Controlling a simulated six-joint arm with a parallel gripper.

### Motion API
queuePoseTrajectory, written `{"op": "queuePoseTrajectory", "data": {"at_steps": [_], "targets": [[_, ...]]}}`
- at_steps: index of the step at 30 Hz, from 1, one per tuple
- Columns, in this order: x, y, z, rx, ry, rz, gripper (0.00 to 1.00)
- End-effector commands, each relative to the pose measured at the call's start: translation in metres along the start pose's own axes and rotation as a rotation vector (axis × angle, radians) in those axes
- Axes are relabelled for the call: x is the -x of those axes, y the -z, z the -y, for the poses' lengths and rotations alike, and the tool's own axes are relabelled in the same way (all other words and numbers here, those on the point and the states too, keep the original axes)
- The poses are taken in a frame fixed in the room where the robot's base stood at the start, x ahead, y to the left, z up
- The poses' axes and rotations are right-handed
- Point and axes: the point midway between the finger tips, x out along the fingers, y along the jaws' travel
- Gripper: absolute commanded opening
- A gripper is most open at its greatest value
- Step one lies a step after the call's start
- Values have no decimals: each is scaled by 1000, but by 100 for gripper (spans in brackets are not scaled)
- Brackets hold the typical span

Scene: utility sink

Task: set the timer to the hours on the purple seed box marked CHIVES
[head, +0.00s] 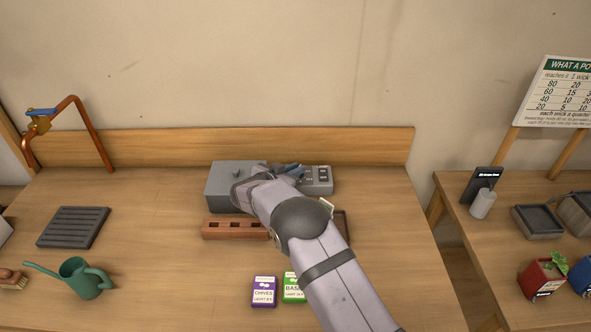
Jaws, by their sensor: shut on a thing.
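The purple seed box marked CHIVES (264,291) stands upright near the front middle of the bench. Its lower line reads LIGHT and what looks like 8 h, in very small print. A grey unit (222,188), apparently holding the timer, sits at the back middle. It has a small knob on its left top and a lighter panel (317,180) with dark squares on its right. My gripper (287,169) is at the unit, between knob and panel, and is shut. My wrist hides what it grips and any dial or marks there.
A green BASIL box (293,287) stands right of the purple one. A brown slotted block (234,230) lies before the unit. A green watering can (82,278), dark ribbed tray (73,227) and copper pipe (92,128) are left. A second table on the right holds pots.

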Motion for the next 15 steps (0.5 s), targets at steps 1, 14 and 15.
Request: {"op": "queuePoseTrajectory", "data": {"at_steps": [1,14,15], "targets": [[0,3,2,-8,-14,-6,0],[-3,3,5,-68,-154,-17,0],[-3,3,5,-72,-164,-16,0]]}}
